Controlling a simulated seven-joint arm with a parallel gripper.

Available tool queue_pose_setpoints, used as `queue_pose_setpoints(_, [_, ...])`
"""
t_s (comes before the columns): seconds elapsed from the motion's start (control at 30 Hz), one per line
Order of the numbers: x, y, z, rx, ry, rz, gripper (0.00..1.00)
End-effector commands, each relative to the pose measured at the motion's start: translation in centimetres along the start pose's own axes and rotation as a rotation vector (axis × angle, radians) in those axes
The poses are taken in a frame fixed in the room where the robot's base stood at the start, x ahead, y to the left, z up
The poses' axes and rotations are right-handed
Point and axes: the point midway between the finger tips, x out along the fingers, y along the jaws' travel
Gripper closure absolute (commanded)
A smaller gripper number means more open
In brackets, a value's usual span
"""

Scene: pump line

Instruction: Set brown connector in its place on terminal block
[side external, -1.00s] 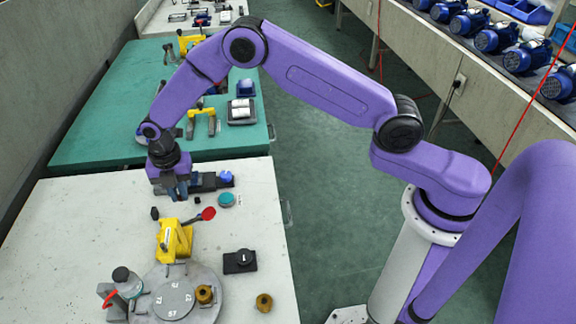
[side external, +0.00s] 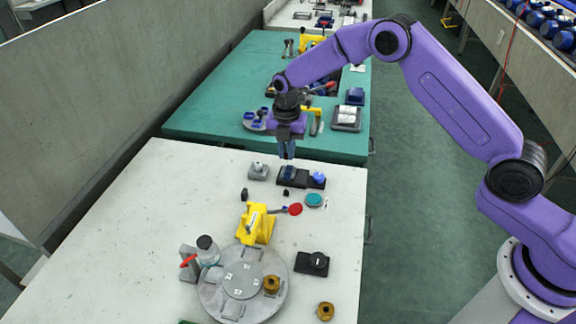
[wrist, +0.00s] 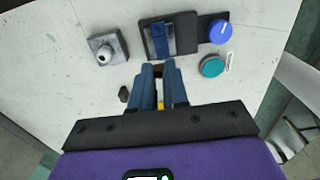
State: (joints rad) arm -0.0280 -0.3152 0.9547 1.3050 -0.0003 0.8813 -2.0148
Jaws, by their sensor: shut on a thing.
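My gripper (side external: 287,156) points down above the terminal block (side external: 291,177), apart from it. In the wrist view, my two blue fingers (wrist: 160,68) are shut on the brown connector (wrist: 158,71). Only a small dark part of it shows between the fingertips; the rest is hidden by the fingers. The terminal block is a low dark base with a blue upright part (wrist: 160,38), and lies just ahead of the fingertips in the wrist view. In the side view I cannot make out the connector in the fingers.
A blue knob (side external: 317,178) is right of the block, with a teal disc (side external: 314,200) in front. A grey fitting (side external: 259,170) is left. Small dark pieces (side external: 244,194) lie nearby. A yellow clamp (side external: 256,226) and round grey fixture (side external: 242,284) stand in front.

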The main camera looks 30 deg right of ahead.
Motion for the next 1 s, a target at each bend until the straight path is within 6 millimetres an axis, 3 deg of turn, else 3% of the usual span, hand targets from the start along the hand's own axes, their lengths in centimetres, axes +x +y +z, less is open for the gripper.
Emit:
queue_pose_setpoints(0.13, [0.0,-0.3,0.9,0.002,0.001,-0.001,1.00])
queue_pose_setpoints(0.63, [3.6,-0.3,0.9,0.002,0.001,-0.002,1.00])
queue_pose_setpoints(1.0, [4.6,-0.3,0.9,0.002,0.000,-0.001,1.00])
